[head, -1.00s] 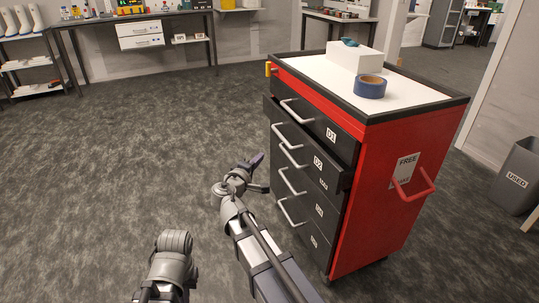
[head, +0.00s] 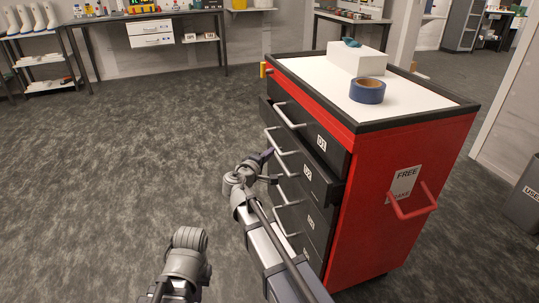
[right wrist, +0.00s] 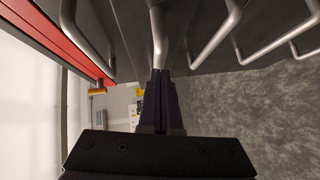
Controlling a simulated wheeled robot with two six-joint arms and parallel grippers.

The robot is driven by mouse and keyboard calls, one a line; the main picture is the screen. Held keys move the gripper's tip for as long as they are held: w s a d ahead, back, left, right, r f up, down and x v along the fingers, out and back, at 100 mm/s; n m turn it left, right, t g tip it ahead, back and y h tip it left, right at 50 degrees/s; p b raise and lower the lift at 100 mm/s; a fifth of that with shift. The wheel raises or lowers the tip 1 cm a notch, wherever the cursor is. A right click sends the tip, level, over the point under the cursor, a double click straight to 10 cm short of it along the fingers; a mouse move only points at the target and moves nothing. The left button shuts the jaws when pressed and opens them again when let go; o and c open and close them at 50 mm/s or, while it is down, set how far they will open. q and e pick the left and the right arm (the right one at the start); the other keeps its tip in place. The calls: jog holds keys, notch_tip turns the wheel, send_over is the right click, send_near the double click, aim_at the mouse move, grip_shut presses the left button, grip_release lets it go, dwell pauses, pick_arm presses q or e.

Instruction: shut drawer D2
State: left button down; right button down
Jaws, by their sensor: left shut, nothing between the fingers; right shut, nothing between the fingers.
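Drawer D2 (head: 320,182) is the second drawer down in the red and black cabinet and stands partly out past the fronts around it. Its bar handle (head: 283,143) runs along the front; it also shows in the right wrist view (right wrist: 157,35). My right gripper (head: 268,154) is shut and empty, at the far part of the drawer fronts by this handle. In the right wrist view its fingertips (right wrist: 160,74) line up with the handle's end; I cannot tell whether they touch. My left arm shows at the bottom of the head view, but its fingers do not.
Drawer D1 (head: 320,139) is above D2, with more handled drawers below. A blue tape roll (head: 367,90) and a white box (head: 356,60) sit on the cabinet top. A red side handle (head: 412,210) sticks out. The carpet to the left is clear.

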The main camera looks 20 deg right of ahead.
aim_at(280, 153)
dwell(0.3)
jog(key=d, duration=0.4)
jog(key=shift+d, duration=0.25)
jog(key=shift+r, duration=0.1)
